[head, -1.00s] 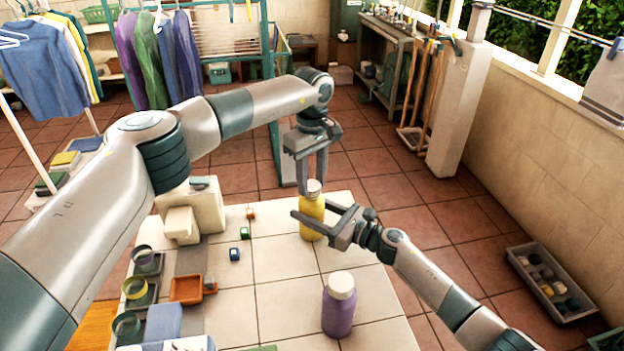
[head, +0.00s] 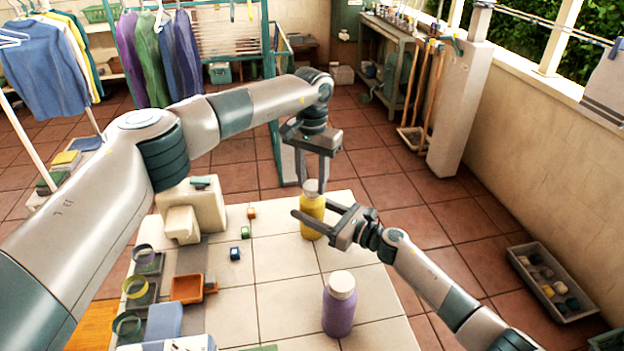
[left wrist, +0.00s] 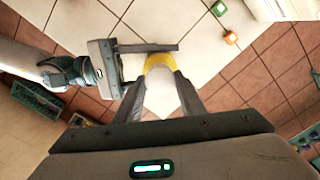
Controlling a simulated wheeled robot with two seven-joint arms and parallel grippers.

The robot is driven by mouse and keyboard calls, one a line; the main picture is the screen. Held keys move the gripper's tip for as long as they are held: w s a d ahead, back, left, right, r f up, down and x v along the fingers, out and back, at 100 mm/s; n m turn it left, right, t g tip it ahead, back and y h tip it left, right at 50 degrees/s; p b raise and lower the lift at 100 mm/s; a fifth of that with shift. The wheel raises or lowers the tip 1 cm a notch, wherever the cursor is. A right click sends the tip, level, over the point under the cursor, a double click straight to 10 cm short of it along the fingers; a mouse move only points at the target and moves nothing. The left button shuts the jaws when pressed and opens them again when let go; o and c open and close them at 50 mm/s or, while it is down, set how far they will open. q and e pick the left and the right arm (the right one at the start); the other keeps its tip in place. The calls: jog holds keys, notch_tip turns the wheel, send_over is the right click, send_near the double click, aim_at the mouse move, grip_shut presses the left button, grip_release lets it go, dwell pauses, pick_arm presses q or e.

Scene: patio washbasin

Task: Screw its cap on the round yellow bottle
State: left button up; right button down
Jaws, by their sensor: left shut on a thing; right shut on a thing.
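The round yellow bottle (head: 312,216) stands upright near the far right edge of the tiled counter. Its white cap (head: 311,187) sits on the bottle's top; I cannot tell how far it is threaded. My left gripper (head: 312,182) points down from above and is shut on the cap. In the left wrist view the cap (left wrist: 161,97) is between the two fingers, with the yellow bottle (left wrist: 158,61) beyond it. My right gripper (head: 318,214) comes in from the right, low and level, and is shut on the bottle's body, hiding part of it.
A purple bottle with a white cap (head: 339,305) stands nearer on the counter (head: 280,290).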

pick_arm(q)
jog(key=o, duration=1)
jog(key=shift+r, duration=0.1)
jog(key=shift+r, duration=2.2)
jog(key=shift+c, duration=0.4)
